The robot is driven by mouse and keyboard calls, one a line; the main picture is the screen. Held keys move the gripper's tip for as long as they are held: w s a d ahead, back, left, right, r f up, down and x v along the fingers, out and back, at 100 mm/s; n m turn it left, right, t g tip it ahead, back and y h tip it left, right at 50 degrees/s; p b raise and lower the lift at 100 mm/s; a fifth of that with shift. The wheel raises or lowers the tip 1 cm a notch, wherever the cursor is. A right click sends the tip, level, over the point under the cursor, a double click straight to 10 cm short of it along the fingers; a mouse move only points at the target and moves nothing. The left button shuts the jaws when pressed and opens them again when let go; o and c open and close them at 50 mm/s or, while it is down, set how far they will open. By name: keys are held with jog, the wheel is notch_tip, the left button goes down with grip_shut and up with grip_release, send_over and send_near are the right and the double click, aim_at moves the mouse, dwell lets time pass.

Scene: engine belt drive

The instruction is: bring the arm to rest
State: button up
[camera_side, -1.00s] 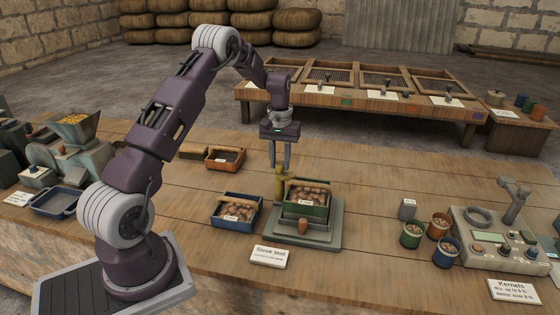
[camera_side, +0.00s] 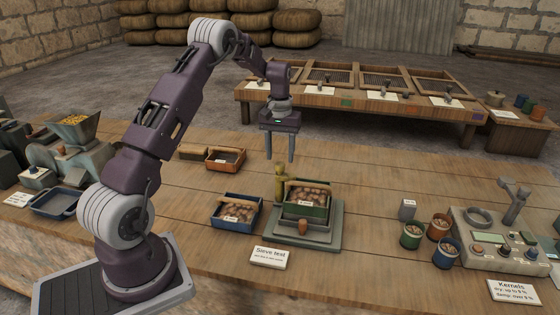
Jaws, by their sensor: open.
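My gripper (camera_side: 280,158) hangs in the air with its two fingers pointing down. It is open and empty, above and a little behind the green box (camera_side: 306,210). The green box holds brown kernels or nuts and stands on a grey-green stand (camera_side: 325,238) on the table. A yellowish post (camera_side: 279,183) rises beside the box, below the fingertips and apart from them.
A blue box (camera_side: 236,211) of brown pieces stands left of the stand, with an orange-brown tray (camera_side: 226,158) behind it. Small cups (camera_side: 411,236) and a grey device (camera_side: 505,240) are at the right. A mill (camera_side: 75,145) is at the left. A slatted-tray bench (camera_side: 350,98) stands behind.

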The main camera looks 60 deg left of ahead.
notch_tip(320, 180, up, 4)
jog(key=shift+r, duration=0.1)
